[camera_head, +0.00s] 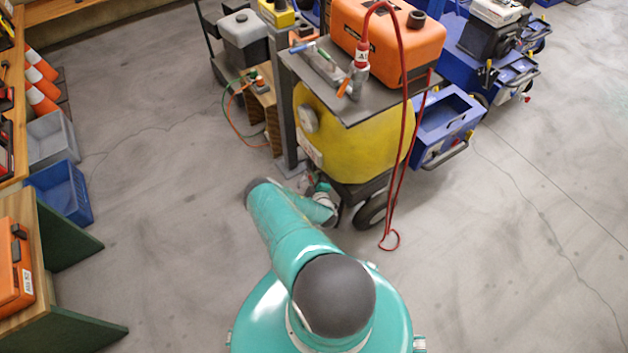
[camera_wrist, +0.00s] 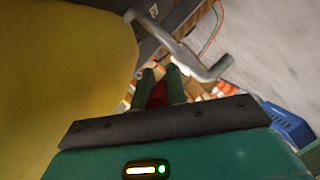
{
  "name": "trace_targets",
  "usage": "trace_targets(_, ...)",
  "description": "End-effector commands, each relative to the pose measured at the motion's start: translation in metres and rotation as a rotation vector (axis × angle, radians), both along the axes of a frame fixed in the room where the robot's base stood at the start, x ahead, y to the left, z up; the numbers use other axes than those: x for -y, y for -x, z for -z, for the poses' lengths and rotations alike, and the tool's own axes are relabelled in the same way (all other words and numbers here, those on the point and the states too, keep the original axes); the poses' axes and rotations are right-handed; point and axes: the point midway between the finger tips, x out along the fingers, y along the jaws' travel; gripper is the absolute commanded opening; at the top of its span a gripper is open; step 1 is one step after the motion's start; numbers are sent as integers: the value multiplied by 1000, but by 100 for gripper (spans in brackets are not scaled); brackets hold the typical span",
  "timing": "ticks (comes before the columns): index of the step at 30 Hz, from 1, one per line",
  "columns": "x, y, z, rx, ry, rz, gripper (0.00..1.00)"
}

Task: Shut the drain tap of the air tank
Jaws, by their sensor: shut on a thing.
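The yellow air tank (camera_head: 350,140) stands on a wheeled base in the middle of the head view. Its yellow side also fills the left of the wrist view (camera_wrist: 60,65). My gripper (camera_wrist: 162,78) is at the tank's lower edge, its two fingers closed on a small red part, seemingly the drain tap's handle (camera_wrist: 157,96). A grey bent bar (camera_wrist: 200,70) passes just beyond the fingertips. In the head view, my wrist and the tank hide the tap, so I cannot tell how far it is turned.
A red hose (camera_head: 403,130) hangs from the top plate to the floor, right of my arm. An orange case (camera_head: 388,45) stands on that plate. A blue cart (camera_head: 440,125) is at the right, a blue crate (camera_head: 60,190) at the left.

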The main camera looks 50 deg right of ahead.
Motion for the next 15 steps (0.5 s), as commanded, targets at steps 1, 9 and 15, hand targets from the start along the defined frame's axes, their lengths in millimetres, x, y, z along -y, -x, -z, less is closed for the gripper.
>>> trace_targets(1,0,1,0,-1,2,-1,0)
trace_targets(9,1,1,0,-1,1,-3,23)
trace_targets(15,1,2,0,-1,1,-3,23)
